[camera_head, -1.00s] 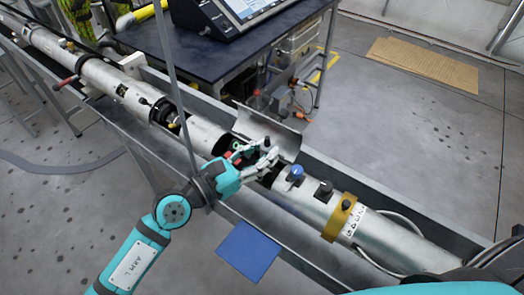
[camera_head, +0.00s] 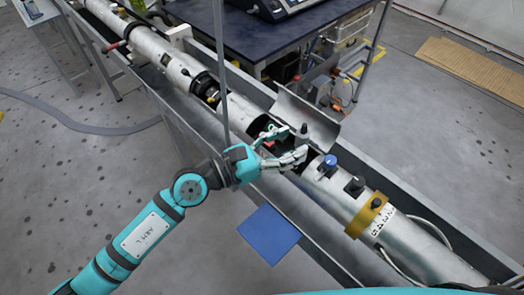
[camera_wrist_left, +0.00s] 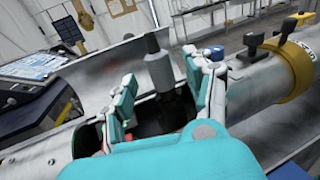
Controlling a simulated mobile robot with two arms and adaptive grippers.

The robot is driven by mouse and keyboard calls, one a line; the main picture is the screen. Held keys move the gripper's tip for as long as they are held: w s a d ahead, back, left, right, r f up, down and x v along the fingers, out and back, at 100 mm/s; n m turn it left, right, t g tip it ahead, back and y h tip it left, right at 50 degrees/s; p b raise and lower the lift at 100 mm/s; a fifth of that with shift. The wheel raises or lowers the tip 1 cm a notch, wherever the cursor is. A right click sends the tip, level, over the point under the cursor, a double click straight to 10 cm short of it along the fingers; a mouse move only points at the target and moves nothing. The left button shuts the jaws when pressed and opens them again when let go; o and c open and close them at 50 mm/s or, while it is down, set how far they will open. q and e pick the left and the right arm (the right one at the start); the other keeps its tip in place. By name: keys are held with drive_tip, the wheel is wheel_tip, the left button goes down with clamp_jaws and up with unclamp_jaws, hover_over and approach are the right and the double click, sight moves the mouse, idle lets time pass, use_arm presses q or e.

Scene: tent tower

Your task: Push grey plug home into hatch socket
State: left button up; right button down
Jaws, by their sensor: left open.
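The grey plug (camera_wrist_left: 158,62) stands roughly upright in the left wrist view, between my spread fingers, with a dark lower part over the hatch opening (camera_wrist_left: 150,115). Its dark top (camera_head: 304,129) shows small in the head view, beside my fingertips. My left gripper (camera_head: 298,142) is open at the hatch in the silver tube; in the wrist view its fingers (camera_wrist_left: 165,92) lie on either side of the plug with visible gaps. The socket itself is hidden in shadow, so I cannot tell how deep the plug sits. My right gripper is not in view.
The curved hatch lid (camera_head: 306,110) stands open behind the opening. A thin grey post (camera_head: 221,70) rises near my left arm. A dark-topped table (camera_head: 290,42) stands behind.

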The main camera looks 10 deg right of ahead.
use_arm(q)
drive_tip(key=v, duration=0.9)
drive_tip(key=shift+a, duration=0.25)
drive_tip(key=shift+s, duration=0.15)
